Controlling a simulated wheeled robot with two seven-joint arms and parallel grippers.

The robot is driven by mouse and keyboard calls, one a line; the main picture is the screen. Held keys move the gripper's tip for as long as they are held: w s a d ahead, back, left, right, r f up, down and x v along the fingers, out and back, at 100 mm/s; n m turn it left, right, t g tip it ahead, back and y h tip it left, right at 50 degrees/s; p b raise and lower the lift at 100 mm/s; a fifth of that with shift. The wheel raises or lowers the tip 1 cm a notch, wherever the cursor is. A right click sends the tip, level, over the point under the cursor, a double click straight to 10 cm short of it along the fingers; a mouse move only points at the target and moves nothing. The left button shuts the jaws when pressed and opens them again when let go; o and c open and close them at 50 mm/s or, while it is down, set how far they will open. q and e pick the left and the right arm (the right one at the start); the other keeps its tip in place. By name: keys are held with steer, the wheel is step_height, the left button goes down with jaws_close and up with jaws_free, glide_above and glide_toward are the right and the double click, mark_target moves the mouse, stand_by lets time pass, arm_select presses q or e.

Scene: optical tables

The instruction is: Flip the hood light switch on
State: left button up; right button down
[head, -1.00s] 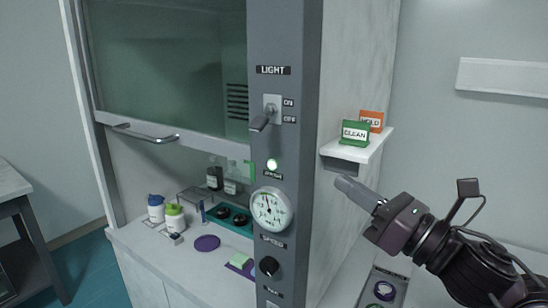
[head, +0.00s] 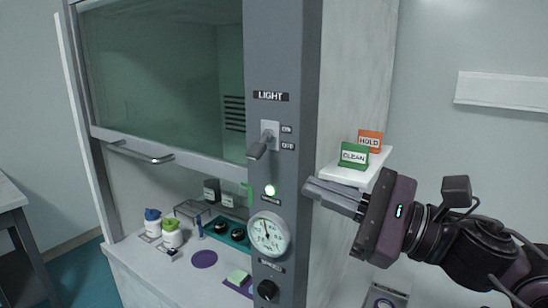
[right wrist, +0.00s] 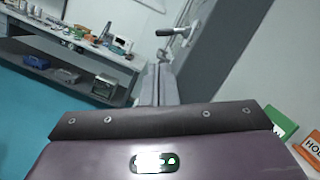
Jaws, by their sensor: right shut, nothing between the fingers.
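The light switch (head: 262,144) is a grey lever on a small plate under the LIGHT label (head: 270,96), on the hood's grey front post. Its lever points down and toward me, beside the lower of two small labels. The lever also shows in the right wrist view (right wrist: 174,32), ahead of the fingers. My right gripper (head: 308,188) is shut and empty, to the right of the post and below the switch, apart from it. It also shows in the right wrist view (right wrist: 158,68). My left gripper is not in view.
A small white shelf (head: 350,176) with a green CLEAN card (head: 354,155) and an orange HOLD card (head: 370,141) is just behind my right gripper. A round gauge (head: 268,234) and a black knob (head: 267,290) sit lower on the post. The sash handle (head: 140,152) is left.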

mark_target(280, 172)
steer(key=p+x, duration=0.1)
steer(key=x, duration=0.1)
steer(key=p+x, duration=0.1)
steer(key=x, duration=0.1)
steer(key=p+x, duration=0.2)
steer(key=shift+w+a+r, duration=0.1)
steer(key=shift+a+r, duration=0.15)
steer(key=shift+r, duration=0.1)
steer(key=shift+w+a+f, duration=0.1)
steer(key=shift+w+a, duration=0.15)
steer(key=shift+a, duration=0.25)
steer(key=shift+a, duration=0.1)
